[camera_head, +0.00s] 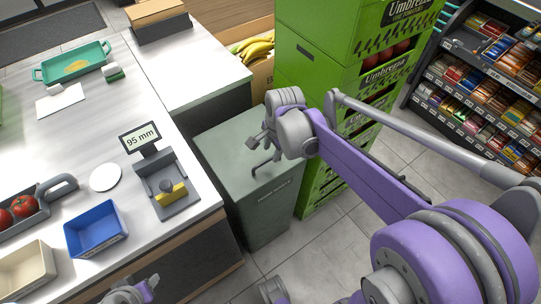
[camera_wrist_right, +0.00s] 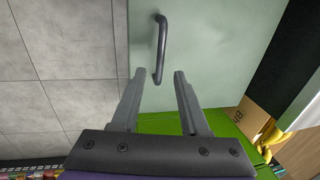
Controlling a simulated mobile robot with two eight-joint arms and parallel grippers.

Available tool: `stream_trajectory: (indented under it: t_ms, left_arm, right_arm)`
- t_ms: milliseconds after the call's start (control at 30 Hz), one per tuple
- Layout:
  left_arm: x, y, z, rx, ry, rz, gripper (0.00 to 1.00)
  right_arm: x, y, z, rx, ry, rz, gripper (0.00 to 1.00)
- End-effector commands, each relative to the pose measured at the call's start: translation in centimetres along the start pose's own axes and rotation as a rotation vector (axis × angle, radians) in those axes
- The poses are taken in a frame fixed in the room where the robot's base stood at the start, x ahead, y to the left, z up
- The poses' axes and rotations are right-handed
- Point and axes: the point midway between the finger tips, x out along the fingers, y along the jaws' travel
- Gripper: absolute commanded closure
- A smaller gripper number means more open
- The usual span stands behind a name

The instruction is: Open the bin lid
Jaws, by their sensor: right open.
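The bin (camera_head: 268,211) is a grey-green box standing between the counter and the green crates. Its flat lid (camera_head: 222,146) looks closed. A dark bar handle (camera_head: 264,168) stands on the lid; in the right wrist view the handle (camera_wrist_right: 161,48) shows against the pale green lid (camera_wrist_right: 215,50). My right gripper (camera_head: 258,146) is over the lid, close to the handle. In the right wrist view the right gripper (camera_wrist_right: 158,78) is open and empty, with the handle's lower end just ahead of and between its fingertips. My left gripper's fingers do not show.
Stacked green crates (camera_head: 310,75) stand right behind the bin. The counter (camera_head: 105,135), left of it, bears a scale (camera_head: 165,187) and a blue tray (camera_head: 96,229). A box of bananas (camera_head: 258,46) is at the back. Candy shelves (camera_head: 490,85) stand at the right beyond tiled floor.

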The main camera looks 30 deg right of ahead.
Motion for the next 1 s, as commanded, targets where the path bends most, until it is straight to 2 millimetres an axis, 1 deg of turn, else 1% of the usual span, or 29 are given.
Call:
stream_trajectory:
  t_ms: [33,100,233,367,600,667,700,833,867,1000]
  left_arm:
    - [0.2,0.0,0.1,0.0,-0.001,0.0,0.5]
    - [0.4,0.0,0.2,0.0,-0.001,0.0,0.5]
    - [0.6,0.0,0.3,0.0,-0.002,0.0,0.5]
    - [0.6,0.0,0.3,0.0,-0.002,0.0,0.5]
    - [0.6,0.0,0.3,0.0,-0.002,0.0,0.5]
    - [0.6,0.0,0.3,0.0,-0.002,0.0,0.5]
    - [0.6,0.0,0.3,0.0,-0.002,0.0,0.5]
    - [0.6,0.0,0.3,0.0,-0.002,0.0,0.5]
    - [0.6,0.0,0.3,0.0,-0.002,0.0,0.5]
    - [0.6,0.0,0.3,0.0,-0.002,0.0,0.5]
  right_arm:
    - [1.1,0.0,0.0,-0.001,0.0,0.0,0.55]
    - [2.0,0.0,0.0,-0.001,0.0,0.0,0.55]
    - [3.2,0.0,0.0,-0.001,0.0,0.0,0.55]
    - [3.7,0.0,0.0,-0.002,0.0,-0.001,0.55]
    - [3.7,0.0,0.0,-0.002,0.0,-0.001,0.55]
    - [3.7,0.0,0.0,-0.002,0.0,-0.001,0.66]
    - [3.7,0.0,0.0,-0.002,0.0,-0.001,0.73]
    - [3.7,0.0,0.0,-0.002,0.0,0.0,0.97]
    - [3.7,0.0,0.0,-0.002,0.0,-0.001,1.0]
    - [3.7,0.0,0.0,-0.002,0.0,-0.001,1.0]
